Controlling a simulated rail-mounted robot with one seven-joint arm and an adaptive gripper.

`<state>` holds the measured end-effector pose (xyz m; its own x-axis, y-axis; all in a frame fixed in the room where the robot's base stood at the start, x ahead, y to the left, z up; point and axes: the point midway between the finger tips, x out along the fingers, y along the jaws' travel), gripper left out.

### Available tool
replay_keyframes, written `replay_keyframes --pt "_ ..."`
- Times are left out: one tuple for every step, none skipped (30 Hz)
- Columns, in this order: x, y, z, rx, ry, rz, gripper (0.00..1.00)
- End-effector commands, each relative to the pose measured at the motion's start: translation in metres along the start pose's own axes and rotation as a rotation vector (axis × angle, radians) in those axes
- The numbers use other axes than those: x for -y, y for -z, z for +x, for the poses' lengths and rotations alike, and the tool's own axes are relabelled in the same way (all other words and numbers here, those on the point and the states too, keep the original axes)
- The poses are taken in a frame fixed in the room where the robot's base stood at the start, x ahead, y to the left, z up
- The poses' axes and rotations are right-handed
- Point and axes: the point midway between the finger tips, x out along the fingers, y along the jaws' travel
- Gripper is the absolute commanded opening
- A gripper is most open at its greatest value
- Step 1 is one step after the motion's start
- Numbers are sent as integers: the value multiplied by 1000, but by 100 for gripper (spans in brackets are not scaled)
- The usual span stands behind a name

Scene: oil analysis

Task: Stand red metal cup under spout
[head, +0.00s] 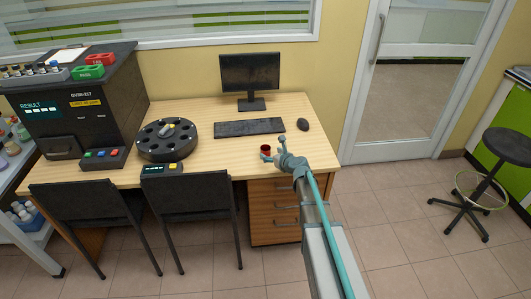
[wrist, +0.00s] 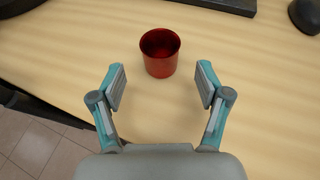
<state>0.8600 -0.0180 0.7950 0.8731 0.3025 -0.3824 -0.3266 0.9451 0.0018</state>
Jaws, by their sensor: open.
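The red metal cup (wrist: 160,58) stands upright on the wooden desk, with its open top facing up. In the head view the cup (head: 265,149) is near the desk's front right edge, partly behind my gripper. My gripper (wrist: 160,85) is open and empty. Its two fingers point toward the cup, one to each side, and the cup sits just beyond the fingertips, apart from them. In the head view my gripper (head: 273,156) is over the desk's front right part. I cannot make out a spout for certain; the black machine (head: 70,110) at the left has a recess low in its front.
A round black carousel (head: 152,145) stands left of centre on the desk (head: 206,109). The keyboard (head: 249,128), monitor (head: 250,75) and mouse (head: 303,124) lie behind the cup. Two black chairs (head: 190,200) stand at the front. A small box (head: 162,169) sits at the front edge.

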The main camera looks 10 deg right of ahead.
Motion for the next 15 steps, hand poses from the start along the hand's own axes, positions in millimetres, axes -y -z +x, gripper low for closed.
replay_keyframes --pt "1 -1 8 -1 0 0 76" --pt "1 0 9 0 0 0 76" --pt "0 0 11 0 0 0 76" --pt "0 0 12 0 0 0 76" --pt "0 0 13 0 0 0 76" --pt "0 0 15 0 0 0 76" --pt "0 0 17 0 0 0 76" --pt "0 0 20 0 -1 -1 76" --pt "1 0 25 0 -1 -1 76" --pt "1 0 29 0 -1 -2 76" --pt "1 0 33 -1 -2 -2 76" --pt "1 0 39 -1 -2 -2 76" --pt "1 0 44 -1 -2 -1 76" --pt "2 1 48 -1 -2 -1 76" --pt "2 1 53 -1 -1 -1 76"
